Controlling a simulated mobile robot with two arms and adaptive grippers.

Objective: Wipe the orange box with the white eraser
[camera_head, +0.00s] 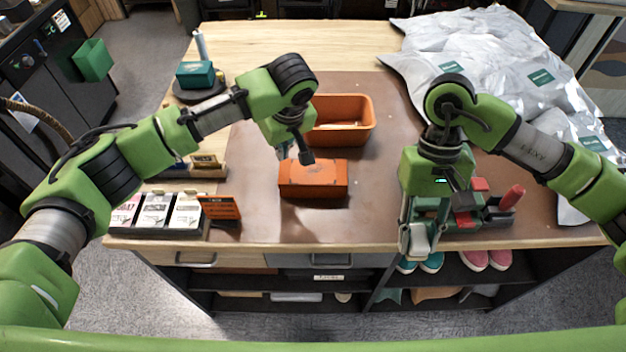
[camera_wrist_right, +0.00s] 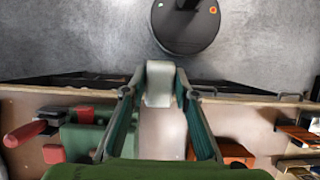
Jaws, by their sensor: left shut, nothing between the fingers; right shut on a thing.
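The orange box (camera_head: 313,180) lies on the brown mat near the middle of the table. It shows partly beside the fingers in the right wrist view (camera_wrist_right: 236,153). My right gripper (camera_head: 411,226) is shut on the white eraser (camera_head: 419,239), held between the fingertips near the table's front edge, to the right of the box and apart from it. The eraser also shows in the right wrist view (camera_wrist_right: 160,82). My left gripper (camera_head: 305,156) is shut and empty, hanging over the box's back edge; I cannot tell whether it touches.
An orange bin (camera_head: 356,127) stands behind the box. A green and red caddy (camera_head: 490,215) is beside my right gripper. Silver bags (camera_head: 480,55) cover the back right. Small packs (camera_head: 155,210) stand at the left front. The mat between box and right gripper is clear.

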